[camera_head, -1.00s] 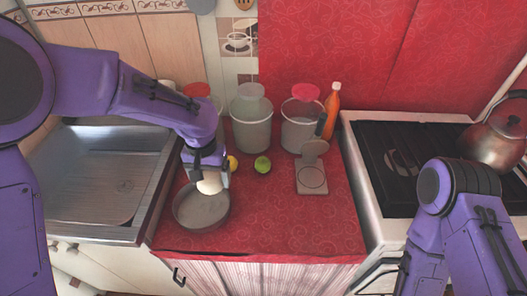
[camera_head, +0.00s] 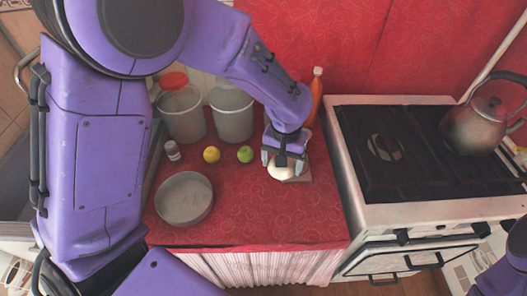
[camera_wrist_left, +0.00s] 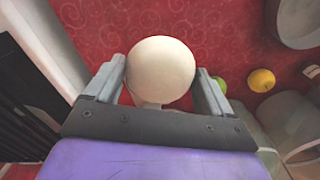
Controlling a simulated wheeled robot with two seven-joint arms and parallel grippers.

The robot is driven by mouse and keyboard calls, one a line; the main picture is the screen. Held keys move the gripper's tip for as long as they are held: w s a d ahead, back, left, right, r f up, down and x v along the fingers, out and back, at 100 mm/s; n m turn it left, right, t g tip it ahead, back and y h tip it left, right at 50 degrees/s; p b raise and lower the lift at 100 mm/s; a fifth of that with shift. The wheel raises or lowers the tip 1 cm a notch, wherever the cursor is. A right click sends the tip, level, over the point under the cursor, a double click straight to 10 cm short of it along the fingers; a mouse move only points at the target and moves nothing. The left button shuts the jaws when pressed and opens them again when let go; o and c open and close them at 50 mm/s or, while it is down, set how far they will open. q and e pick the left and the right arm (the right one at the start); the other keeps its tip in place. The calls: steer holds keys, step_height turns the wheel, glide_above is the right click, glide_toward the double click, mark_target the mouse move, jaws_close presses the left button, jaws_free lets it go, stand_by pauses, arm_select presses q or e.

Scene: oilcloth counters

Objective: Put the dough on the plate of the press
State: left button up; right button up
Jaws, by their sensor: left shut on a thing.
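The dough (camera_head: 281,171) is a pale cream ball. My left gripper (camera_head: 286,160) is shut on it, and in the left wrist view the dough (camera_wrist_left: 160,69) sits between the two fingers (camera_wrist_left: 163,85). The press (camera_head: 304,176) is mostly hidden behind the dough and gripper; only a bit of its plate edge shows at the right of the dough. I cannot tell whether the dough touches the plate. My right gripper is outside the head view; only part of that arm shows at the lower right corner.
An empty round pan (camera_head: 184,199) stands at the front left of the red counter. A lemon (camera_head: 211,155), a lime (camera_head: 245,154) and a small shaker (camera_head: 172,150) are behind it. Buckets (camera_head: 232,112) and an orange bottle (camera_head: 316,95) stand at the back. The stove (camera_head: 400,170) is at the right.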

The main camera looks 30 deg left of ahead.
arm_select(q)
steer(key=s+d+n+p, duration=0.2)
steer(key=s+d+n, duration=0.1)
steer(key=s+n, duration=0.4)
steer(key=s, duration=0.3)
steer(key=shift+r, duration=0.4)
steer(key=s+n, duration=0.3)
steer(key=s, duration=0.1)
steer(key=shift+a+f+p, duration=0.15)
steer(key=shift+f+p, duration=0.1)
steer(key=shift+p, duration=0.1)
steer(key=n+b, duration=0.1)
steer(key=b, duration=1.2)
glide_above(262, 195)
step_height(262, 195, down, 10)
steer(key=shift+f, duration=0.1)
step_height(262, 195, down, 3)
steer(key=shift+s+r, duration=0.1)
steer(key=shift+r, duration=0.1)
steer(key=shift+f, duration=0.3)
